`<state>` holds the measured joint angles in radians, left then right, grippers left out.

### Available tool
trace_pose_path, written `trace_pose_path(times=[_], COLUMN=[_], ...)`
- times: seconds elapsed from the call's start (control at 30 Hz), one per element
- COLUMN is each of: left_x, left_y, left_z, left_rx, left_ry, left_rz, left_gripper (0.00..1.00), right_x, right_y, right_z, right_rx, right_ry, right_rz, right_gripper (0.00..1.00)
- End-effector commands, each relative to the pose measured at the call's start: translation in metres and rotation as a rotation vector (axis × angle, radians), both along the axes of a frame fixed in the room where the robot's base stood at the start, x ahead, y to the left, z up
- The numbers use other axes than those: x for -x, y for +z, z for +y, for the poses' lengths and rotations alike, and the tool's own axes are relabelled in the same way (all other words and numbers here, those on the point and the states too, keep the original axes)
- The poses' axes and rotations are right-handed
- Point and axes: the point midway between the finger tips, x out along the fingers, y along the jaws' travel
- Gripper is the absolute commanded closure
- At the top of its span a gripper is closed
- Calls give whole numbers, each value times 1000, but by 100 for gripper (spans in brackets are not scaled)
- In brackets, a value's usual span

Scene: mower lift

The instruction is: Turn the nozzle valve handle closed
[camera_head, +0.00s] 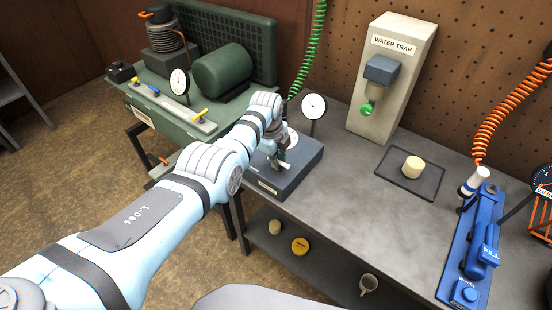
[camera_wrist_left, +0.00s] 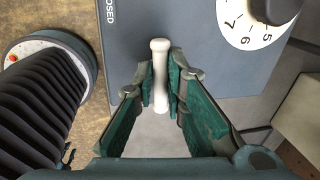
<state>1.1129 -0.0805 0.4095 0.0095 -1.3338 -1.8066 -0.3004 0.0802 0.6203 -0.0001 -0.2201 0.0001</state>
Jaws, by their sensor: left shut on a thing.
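A dark grey box (camera_head: 292,172) stands at the left end of the grey workbench. A slim white handle (camera_wrist_left: 160,80) with a rounded end sticks up over it in the left wrist view. The handle also shows in the head view (camera_head: 285,166). My left gripper (camera_head: 281,158) is above the box, and its green-padded fingers (camera_wrist_left: 160,88) are shut on the handle, one on each side. Part of a "CLOSED" label (camera_wrist_left: 112,22) is left of the handle in the wrist view. A white numbered dial (camera_wrist_left: 256,22) is to the right. My right gripper is not visible.
A round gauge (camera_head: 314,106) stands just behind the box. The water trap column (camera_head: 391,80), a tray (camera_head: 425,187) with a beige cylinder and a blue fill unit (camera_head: 480,245) are further right. A green bench (camera_head: 160,112) is at the left.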

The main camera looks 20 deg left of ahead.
Motion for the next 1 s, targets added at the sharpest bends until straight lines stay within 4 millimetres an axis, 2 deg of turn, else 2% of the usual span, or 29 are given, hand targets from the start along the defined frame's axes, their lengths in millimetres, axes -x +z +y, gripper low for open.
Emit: trace_pose_path(times=[0.27,0.67,0.7,0.8,1.0], left_x=[-2,-2,-2,-2,-1], left_y=[1,2,2,2,1], left_z=[0,0,0,0,0], left_rx=[1,1,1,1,1], left_ry=[-81,-92,-92,-91,-90], left_rz=[-6,-7,-7,-6,-4], left_gripper=[100,100,87,71,69], right_x=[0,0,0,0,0], right_y=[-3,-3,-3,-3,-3], right_z=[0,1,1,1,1], right_rx=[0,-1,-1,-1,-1], right_ry=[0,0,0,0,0], right_rz=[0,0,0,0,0], right_gripper=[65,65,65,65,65])
